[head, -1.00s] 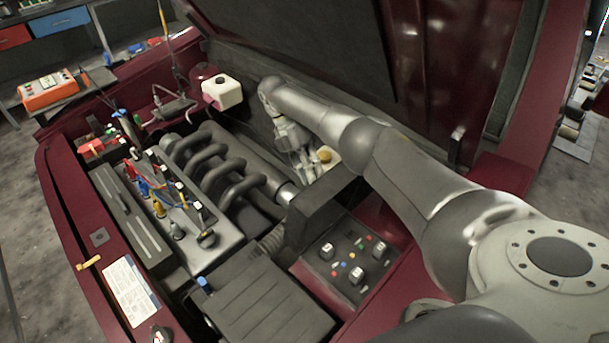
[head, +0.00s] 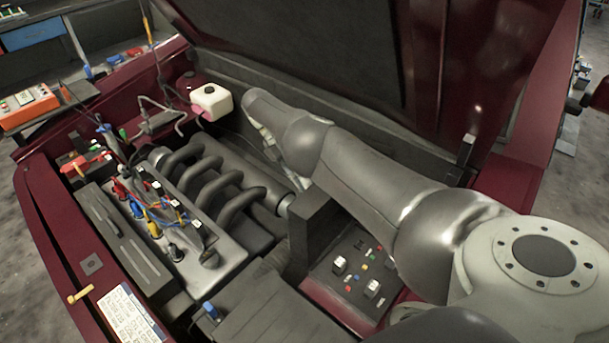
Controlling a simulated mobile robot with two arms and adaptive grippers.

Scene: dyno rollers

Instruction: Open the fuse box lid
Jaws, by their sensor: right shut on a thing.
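The fuse box (head: 350,276) sits at the lower middle of the engine bay, its panel of white relays and small coloured fuses exposed. Its dark lid (head: 312,235) stands raised at the panel's left side, partly covered by my right arm. My right gripper (head: 272,152) is beyond the lid, pointing down into the bay. It is mostly hidden behind my forearm. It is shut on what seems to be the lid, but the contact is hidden. My left gripper is out of view.
The raised hood (head: 330,45) hangs above the bay. The engine's curved pipes (head: 215,175) and coloured wiring are left of the lid. A white reservoir (head: 211,102) stands at the back. A dark ribbed box (head: 270,320) is in front.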

